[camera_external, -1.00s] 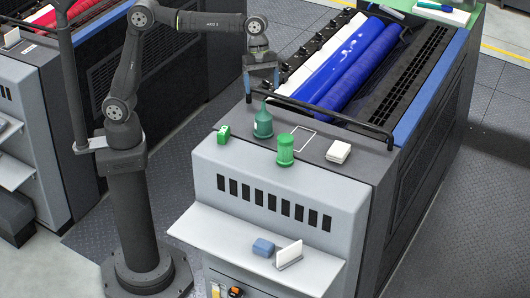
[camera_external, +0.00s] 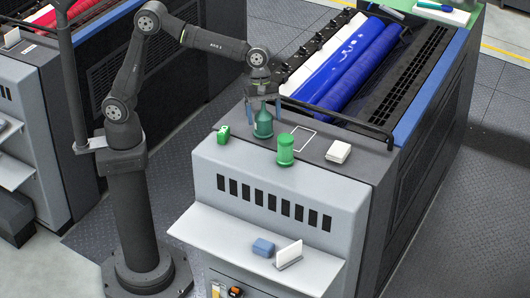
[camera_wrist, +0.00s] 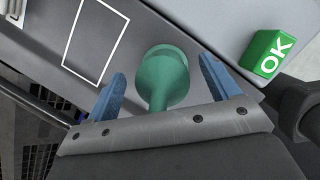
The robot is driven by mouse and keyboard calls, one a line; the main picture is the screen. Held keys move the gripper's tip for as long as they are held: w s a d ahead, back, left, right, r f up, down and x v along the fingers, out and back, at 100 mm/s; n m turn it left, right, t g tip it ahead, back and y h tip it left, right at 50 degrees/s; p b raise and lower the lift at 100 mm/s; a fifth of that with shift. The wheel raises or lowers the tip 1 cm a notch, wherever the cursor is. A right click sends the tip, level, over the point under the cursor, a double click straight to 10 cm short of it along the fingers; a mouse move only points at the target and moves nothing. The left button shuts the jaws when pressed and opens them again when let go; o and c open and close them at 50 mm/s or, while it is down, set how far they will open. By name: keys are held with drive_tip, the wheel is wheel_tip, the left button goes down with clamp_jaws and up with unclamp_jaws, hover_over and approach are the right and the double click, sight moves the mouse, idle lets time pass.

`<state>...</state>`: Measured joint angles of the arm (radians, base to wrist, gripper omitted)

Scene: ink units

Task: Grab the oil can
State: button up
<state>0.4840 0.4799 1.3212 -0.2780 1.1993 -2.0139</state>
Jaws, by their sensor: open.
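The oil can (camera_external: 263,124) is dark green with a conical body and a narrow spout. It stands upright on the grey top of the ink unit. My gripper (camera_external: 264,107) is above it, pointing down, with its fingers around the upper part of the can. In the wrist view the oil can (camera_wrist: 162,75) sits between the two blue fingers (camera_wrist: 162,88), with a visible gap on each side. The gripper is open. The spout's tip is hidden behind the gripper body in the wrist view.
A bright green canister (camera_external: 285,150) stands close in front of the can. A green OK block (camera_external: 223,134) is to its left, also in the wrist view (camera_wrist: 267,53). A white block (camera_external: 338,151) and an empty white outline (camera_external: 303,138) lie right. A black rail (camera_external: 340,118) runs behind.

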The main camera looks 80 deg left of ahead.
drive_tip(key=c, duration=1.7)
drive_tip(key=shift+r, duration=0.1)
